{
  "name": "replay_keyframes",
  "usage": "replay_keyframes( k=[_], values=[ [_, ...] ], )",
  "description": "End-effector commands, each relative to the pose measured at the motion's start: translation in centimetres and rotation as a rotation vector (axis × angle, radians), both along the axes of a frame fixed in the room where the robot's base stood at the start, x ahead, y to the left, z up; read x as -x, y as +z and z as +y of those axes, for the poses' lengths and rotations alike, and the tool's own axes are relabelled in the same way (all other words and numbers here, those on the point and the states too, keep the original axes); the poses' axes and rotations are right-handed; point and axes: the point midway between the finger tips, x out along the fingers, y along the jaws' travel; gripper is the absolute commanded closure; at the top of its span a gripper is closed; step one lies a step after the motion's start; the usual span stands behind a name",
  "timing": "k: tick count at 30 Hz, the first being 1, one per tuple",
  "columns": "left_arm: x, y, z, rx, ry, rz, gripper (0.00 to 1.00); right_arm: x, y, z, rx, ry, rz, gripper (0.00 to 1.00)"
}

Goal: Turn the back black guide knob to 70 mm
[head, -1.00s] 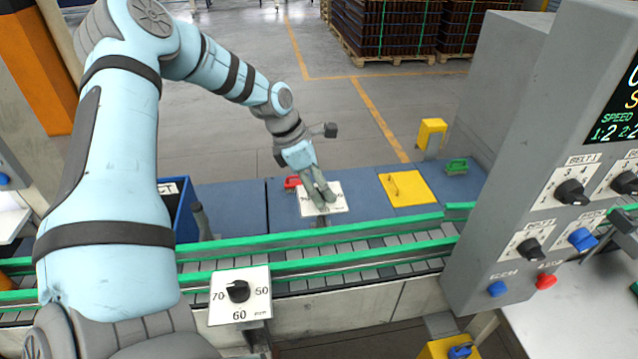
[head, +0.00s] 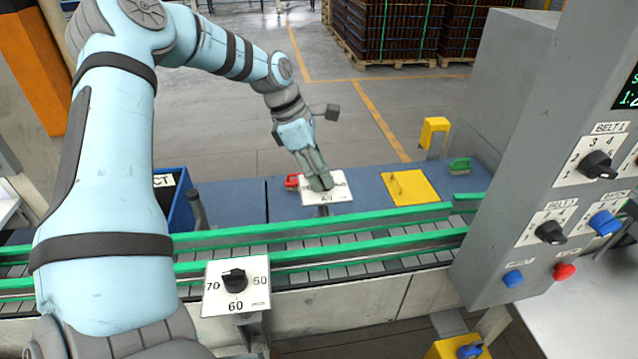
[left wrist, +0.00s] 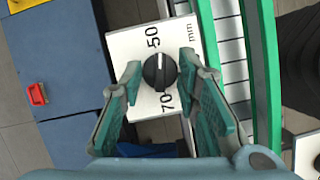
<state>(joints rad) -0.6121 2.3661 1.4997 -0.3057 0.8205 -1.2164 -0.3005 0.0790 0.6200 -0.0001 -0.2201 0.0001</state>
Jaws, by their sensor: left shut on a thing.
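The back guide plate (head: 340,187) is a white scale plate beyond the conveyor. In the left wrist view its black knob (left wrist: 160,72) sits between my fingertips, with 50 above it and 70 below it. The knob's white mark points up, toward the 50 side. My left gripper (head: 325,186) reaches down onto this plate and is shut on the knob; it also shows in the left wrist view (left wrist: 161,80). The gripper hides the knob in the head view. A front guide plate (head: 255,301) with a similar black knob (head: 235,281) stands nearer. My right gripper is not in view.
Green conveyor rails (head: 400,217) run between the two plates. A red-handled thing (head: 292,182), a yellow plate (head: 408,188) and a green-handled thing (head: 460,165) lie near the back plate. A grey control cabinet (head: 500,230) stands at the right.

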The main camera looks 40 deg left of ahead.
Motion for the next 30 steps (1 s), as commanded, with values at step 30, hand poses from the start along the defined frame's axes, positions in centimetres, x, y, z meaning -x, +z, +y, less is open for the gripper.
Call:
replay_keyframes(
  k=[30],
  values=[
    [-0.2, -0.3, 0.0, 0.005, -0.821, 0.009, 0.98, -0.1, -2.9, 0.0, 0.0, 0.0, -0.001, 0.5]
  ],
)
